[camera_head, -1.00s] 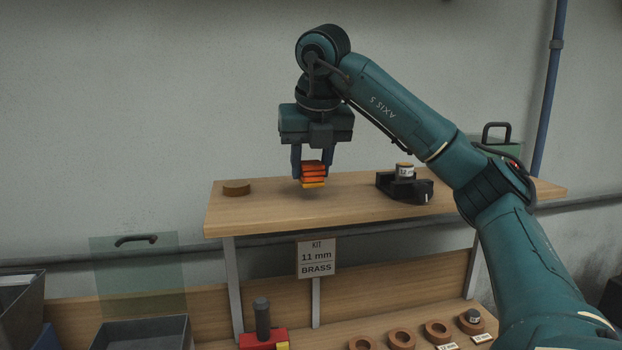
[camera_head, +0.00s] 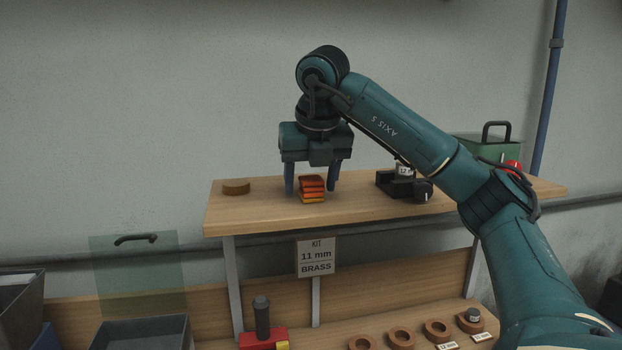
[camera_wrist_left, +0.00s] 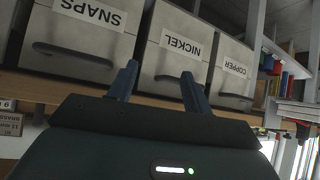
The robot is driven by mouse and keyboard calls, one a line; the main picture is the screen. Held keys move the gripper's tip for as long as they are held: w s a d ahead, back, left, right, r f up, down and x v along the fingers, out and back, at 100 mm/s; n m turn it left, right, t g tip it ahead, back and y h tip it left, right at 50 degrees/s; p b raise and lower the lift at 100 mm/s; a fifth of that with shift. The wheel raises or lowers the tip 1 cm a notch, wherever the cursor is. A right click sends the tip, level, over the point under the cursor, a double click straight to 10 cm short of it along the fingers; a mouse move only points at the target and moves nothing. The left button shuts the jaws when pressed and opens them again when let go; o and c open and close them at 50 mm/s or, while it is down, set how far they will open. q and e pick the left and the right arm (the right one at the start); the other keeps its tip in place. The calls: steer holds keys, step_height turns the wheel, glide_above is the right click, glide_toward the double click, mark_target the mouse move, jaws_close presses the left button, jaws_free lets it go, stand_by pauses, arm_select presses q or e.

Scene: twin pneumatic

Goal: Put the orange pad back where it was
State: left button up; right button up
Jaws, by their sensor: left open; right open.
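The orange pad (camera_head: 312,187) is a small block with orange, dark and yellow layers. It stands on the upper wooden shelf (camera_head: 260,208), near its middle. My right gripper (camera_head: 311,186) is above the shelf with its two fingers apart, one on each side of the pad; the left finger is clear of it, and I cannot tell whether the right one touches. My left gripper (camera_wrist_left: 158,82) shows only in the left wrist view, open and empty, in front of drawers labelled SNAPS, NICKEL and COPPER.
A brown disc (camera_head: 236,187) lies left on the shelf. A black holder (camera_head: 405,186) with a labelled cylinder and a green box (camera_head: 484,149) stand to the right. Below are several brown rings (camera_head: 401,336) and a red block with a dark post (camera_head: 262,318).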

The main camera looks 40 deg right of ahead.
steer(key=shift+r, duration=0.25)
steer(key=v, duration=1.2)
steer(key=shift+f, duration=0.1)
stand_by(0.4)
